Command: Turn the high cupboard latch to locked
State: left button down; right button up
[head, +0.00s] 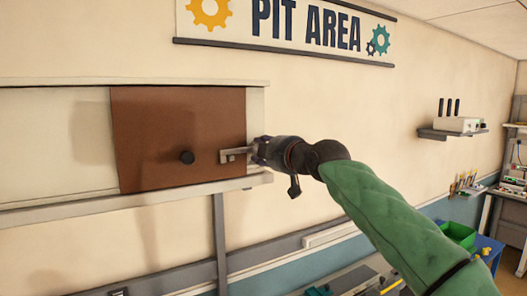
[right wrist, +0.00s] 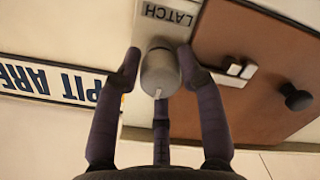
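The cupboard's brown door panel (head: 165,135) is up on the wall and covers the right part of the cupboard front. The latch knob (right wrist: 160,72) is a grey cylinder with a small pale pointer, below a LATCH label (right wrist: 168,14) in the right wrist view. My right gripper (head: 262,152) is at the door's right edge; in the right wrist view its fingers (right wrist: 160,62) close around the knob, tips against its sides. In the head view it hides the knob. A pale metal latch piece (head: 236,154) lies just left of the gripper. My left gripper is not in view.
A round black door knob (head: 187,157) stands out from the brown panel. A pale ledge (head: 130,200) runs under the cupboard. A PIT AREA sign (head: 290,32) hangs above. A small shelf (head: 450,132) is on the right wall, with a green bin (head: 458,233) lower down.

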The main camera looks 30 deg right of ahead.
jog(key=shift+o, duration=1.1)
jog(key=shift+w+f, duration=0.15)
jog(key=shift+f, duration=0.25)
jog(key=shift+r, duration=0.15)
jog(key=s+r, duration=0.1)
jog(key=s, duration=1.1)
jog(key=shift+d, duration=0.2)
jog(key=shift+w+r, duration=0.1)
